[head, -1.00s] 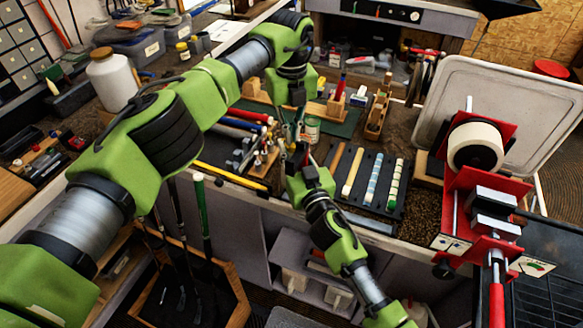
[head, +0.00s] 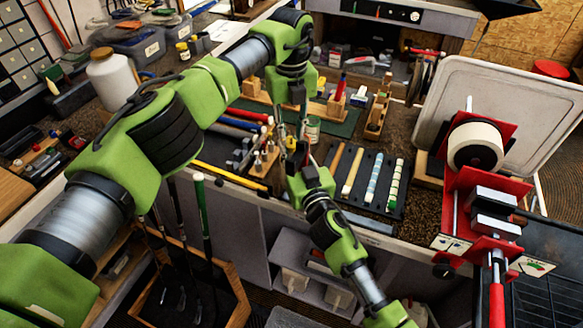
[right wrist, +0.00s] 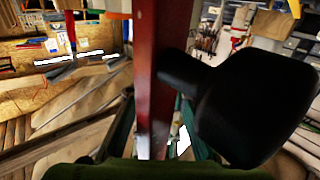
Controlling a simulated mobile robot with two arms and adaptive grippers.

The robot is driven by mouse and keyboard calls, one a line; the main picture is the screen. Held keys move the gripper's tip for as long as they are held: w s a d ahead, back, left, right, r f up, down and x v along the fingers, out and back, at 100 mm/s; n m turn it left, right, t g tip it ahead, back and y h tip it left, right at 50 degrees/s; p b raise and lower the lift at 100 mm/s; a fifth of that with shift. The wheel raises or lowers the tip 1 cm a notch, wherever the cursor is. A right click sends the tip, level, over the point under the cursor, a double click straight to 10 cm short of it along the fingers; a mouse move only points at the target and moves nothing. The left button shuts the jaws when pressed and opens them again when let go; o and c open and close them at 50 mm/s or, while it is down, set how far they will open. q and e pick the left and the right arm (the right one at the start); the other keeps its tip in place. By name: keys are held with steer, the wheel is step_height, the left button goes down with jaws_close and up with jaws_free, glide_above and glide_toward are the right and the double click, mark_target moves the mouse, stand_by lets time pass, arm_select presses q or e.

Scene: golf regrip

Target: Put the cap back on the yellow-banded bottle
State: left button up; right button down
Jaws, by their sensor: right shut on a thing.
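A small bottle with a yellow band (head: 183,50) stands at the back left of the bench in the head view. I cannot make out a loose cap. My left gripper (head: 282,135) points down over the bench; its thin fingers are too small to read. My right gripper (head: 298,150) reaches up from the front edge, close beside the left fingers. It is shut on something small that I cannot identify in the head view. In the right wrist view a dark red upright piece (right wrist: 160,75) fills the middle, with a black rounded pad at its right.
A large white bottle (head: 110,80) stands on the left of the bench. A small can (head: 312,128) and a wooden rack are close behind my grippers. A dark tray of grips (head: 377,180) lies to the right, near a red vise (head: 485,205). Clubs stand below in front.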

arm_select(q)
steer(key=shift+r, duration=2)
arm_select(e)
steer(key=shift+s+d+f, duration=0.1)
steer(key=shift+f, duration=0.55)
arm_select(q)
steer(key=o, duration=0.6)
steer(key=r, duration=0.7)
steer(key=shift+s+r, duration=0.2)
steer(key=shift+r, duration=0.15)
arm_select(e)
steer(key=c, duration=1.9)
jaws_free()
steer(key=shift+o, duration=1)
arm_select(q)
steer(key=shift+w+f, duration=0.15)
steer(key=shift+w, duration=0.1)
arm_select(e)
steer(key=shift+w+r, duration=0.15)
steer(key=shift+w, duration=0.1)
